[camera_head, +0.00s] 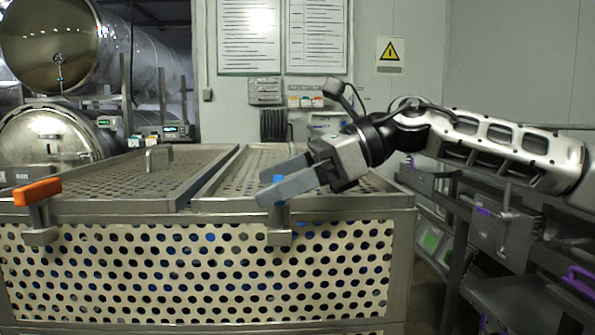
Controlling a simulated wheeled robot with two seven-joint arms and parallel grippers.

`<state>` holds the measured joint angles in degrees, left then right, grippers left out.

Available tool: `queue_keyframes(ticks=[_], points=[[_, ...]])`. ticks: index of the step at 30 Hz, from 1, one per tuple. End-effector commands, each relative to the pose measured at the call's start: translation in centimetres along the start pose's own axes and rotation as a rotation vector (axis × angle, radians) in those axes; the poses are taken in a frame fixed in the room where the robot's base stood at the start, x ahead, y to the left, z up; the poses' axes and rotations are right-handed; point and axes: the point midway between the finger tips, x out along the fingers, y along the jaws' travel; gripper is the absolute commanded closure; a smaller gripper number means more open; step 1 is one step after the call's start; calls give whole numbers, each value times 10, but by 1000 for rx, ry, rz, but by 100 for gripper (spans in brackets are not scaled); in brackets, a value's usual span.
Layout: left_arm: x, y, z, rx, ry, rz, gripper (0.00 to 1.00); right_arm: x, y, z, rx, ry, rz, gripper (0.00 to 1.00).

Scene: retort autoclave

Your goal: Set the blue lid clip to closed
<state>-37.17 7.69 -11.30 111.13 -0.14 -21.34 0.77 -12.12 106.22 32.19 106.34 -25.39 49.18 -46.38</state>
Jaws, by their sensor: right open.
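The blue lid clip (279,237) sits on the front upper edge of the perforated crate, right of the middle. Its grey lower bracket shows against the front rim. Only small bits of its blue handle show around my fingers, so its exact angle cannot be told. My right gripper (264,187) reaches in from the right in front of the handle. Its two grey fingers point left and are apart, with a bit of blue showing between them. Whether they touch the handle cannot be told. My left gripper is not in view.
An orange clip (37,192) with its handle sticking out stands at the crate's left front. The perforated lid (110,170) has an upright metal handle (158,157). Steel autoclave vessels (50,45) stand at the back left. A rack (500,225) stands at the right.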

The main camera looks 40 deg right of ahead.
Motion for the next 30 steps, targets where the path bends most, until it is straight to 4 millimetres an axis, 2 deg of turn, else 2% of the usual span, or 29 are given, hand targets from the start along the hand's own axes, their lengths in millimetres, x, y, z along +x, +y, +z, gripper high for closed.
queue_keyframes(ticks=[5,15,21,25,30], points=[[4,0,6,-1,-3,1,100,-20,-1,0,-2,-8,-4,10],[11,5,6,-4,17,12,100,-101,-1,-1,-2,-8,-6,10],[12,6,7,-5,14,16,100,-139,-1,0,-1,-5,-5,10],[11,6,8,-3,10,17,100,-153,0,0,-1,-2,-3,10],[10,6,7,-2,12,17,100,-159,0,0,0,-1,-1,10]])
